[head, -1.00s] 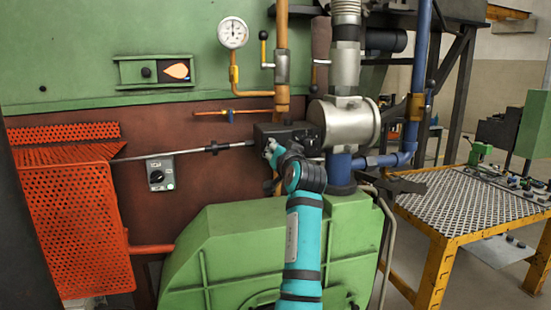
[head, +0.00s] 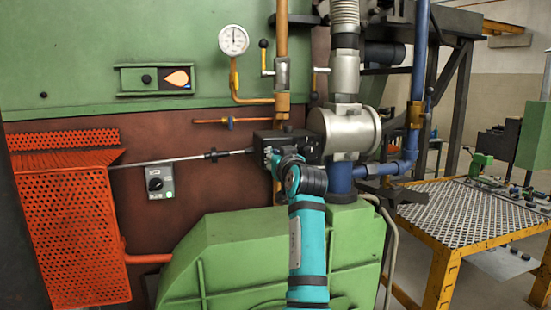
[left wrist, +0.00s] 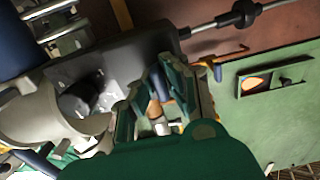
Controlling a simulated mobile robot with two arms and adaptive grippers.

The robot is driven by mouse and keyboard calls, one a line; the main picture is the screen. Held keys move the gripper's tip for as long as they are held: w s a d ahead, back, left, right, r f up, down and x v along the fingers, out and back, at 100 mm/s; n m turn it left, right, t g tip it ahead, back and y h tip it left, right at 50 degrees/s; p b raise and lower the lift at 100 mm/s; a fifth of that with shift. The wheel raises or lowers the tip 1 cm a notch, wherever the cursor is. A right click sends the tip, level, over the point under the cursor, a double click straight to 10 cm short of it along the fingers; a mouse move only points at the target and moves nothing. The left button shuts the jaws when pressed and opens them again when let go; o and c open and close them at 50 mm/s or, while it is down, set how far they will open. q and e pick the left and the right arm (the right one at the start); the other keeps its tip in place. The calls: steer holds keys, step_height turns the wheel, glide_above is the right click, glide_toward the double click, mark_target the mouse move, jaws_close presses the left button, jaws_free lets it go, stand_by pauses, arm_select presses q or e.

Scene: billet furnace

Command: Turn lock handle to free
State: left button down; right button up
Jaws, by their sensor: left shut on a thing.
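My left gripper (head: 270,156) is at the lower left front of the dark actuator box (head: 290,143), beside the silver valve body (head: 346,132). In the left wrist view its green fingers (left wrist: 160,98) are closed in on a small part, which I take to be the lock handle. The fingers and the wrist hide most of that handle, so its angle cannot be read. The dark box also shows in the left wrist view (left wrist: 110,65), close beside the fingers. My right gripper is not in view.
A thin rod (head: 205,156) runs left from the box to the orange mesh guard (head: 70,225). Above are a gas pipe with a lever valve (head: 282,72) and a pressure gauge (head: 233,40). A green blower housing (head: 230,250) stands below. A yellow-framed mesh table (head: 460,215) is at right.

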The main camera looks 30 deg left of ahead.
arm_select(q)
steer(key=shift+f, duration=0.1)
steer(key=c, duration=1.4)
jaws_free()
steer(key=shift+o, duration=0.2)
steer(key=shift+d, duration=0.1)
steer(key=v, duration=0.7)
steer(key=shift+s, duration=0.15)
